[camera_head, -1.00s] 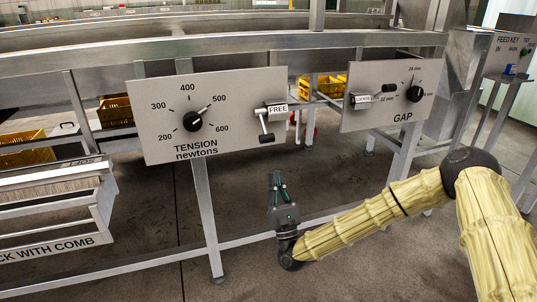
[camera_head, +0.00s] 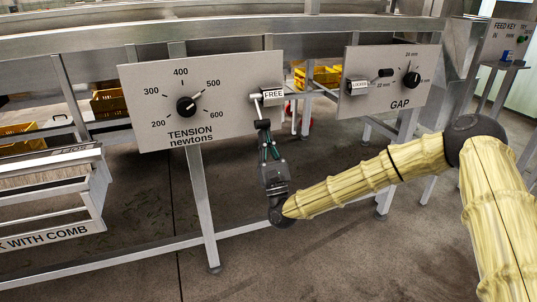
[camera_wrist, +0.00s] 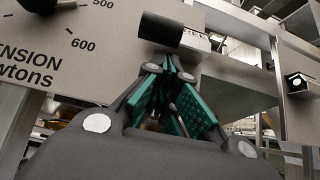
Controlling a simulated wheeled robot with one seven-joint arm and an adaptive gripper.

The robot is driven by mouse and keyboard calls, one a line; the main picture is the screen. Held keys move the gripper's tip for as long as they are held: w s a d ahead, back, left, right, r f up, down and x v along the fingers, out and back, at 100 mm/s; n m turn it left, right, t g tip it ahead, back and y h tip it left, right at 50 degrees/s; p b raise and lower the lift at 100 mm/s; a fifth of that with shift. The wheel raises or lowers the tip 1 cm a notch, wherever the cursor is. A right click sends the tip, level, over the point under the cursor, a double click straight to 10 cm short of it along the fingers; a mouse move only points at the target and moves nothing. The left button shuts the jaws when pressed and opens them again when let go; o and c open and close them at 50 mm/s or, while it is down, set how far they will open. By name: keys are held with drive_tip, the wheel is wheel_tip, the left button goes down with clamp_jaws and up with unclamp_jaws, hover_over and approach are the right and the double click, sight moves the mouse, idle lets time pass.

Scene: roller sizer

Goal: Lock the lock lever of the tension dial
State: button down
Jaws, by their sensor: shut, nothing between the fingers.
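The tension panel (camera_head: 215,125) carries a dial (camera_head: 187,107) whose pointer is near 500. At its right edge is the lock lever (camera_head: 258,110), hanging down with a black knob (camera_head: 263,124) at its end. The label (camera_head: 273,94) beside its pivot reads FREE. My gripper (camera_head: 265,136) is shut and empty, pointing up from below, its fingertips just under the knob. In the wrist view the black knob (camera_wrist: 174,33) is just above the green-padded fingers (camera_wrist: 170,64); I cannot tell whether they touch. The lever's arm is mostly hidden there.
The gap panel (camera_head: 375,105) stands to the right, with its own dial (camera_head: 411,80) and a lever with a black knob (camera_head: 385,73). A frame leg (camera_head: 202,200) stands below the tension panel. The floor in front is clear.

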drive_tip(key=shift+x, duration=0.85)
